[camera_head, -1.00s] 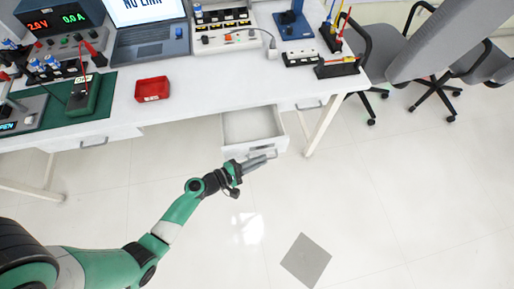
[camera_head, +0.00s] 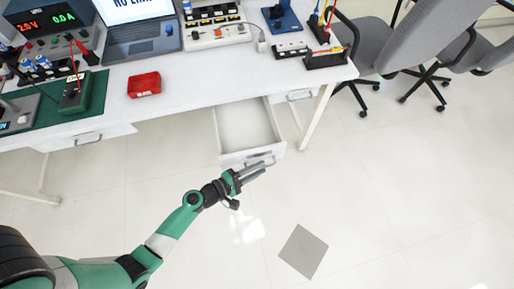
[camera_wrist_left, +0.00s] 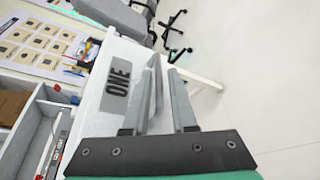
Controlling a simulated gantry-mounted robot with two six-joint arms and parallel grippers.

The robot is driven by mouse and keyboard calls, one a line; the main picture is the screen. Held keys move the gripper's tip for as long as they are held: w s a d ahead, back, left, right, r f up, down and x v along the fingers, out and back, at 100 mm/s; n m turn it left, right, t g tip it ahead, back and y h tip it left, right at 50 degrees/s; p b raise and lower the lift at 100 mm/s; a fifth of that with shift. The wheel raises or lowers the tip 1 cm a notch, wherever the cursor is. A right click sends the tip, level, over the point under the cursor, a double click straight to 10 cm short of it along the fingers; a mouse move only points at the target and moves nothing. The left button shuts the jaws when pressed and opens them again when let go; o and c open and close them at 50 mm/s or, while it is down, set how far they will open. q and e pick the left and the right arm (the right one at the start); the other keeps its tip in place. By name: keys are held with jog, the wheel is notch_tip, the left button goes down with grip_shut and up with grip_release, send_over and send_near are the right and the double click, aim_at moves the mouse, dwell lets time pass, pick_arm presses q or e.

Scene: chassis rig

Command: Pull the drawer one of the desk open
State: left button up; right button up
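The white drawer (camera_head: 246,125) stands pulled out under the desk, and its inside looks bare in the head view. Its front, with a grey label reading ONE (camera_wrist_left: 116,88), shows in the left wrist view. My left gripper (camera_head: 256,170) is at the drawer front, at the handle (camera_head: 262,161). In the left wrist view the two fingers (camera_wrist_left: 163,95) stand a small gap apart beside the front and appear closed around the handle bar, which they mostly hide. My right gripper is not in view.
The white desk (camera_head: 190,97) carries a laptop (camera_head: 140,38), a red bin (camera_head: 144,85) and electronics. Another closed drawer (camera_head: 92,136) is at left. A desk leg (camera_head: 318,118) stands right of the open drawer. Grey chairs (camera_head: 380,40) are at right. The floor before the drawer is clear.

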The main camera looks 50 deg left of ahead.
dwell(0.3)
pick_arm(q)
jog(key=p+v, duration=0.2)
jog(key=v, duration=0.9)
jog(key=shift+s+r, duration=0.2)
jog(key=shift+s, duration=0.1)
jog(key=shift+p, duration=0.3)
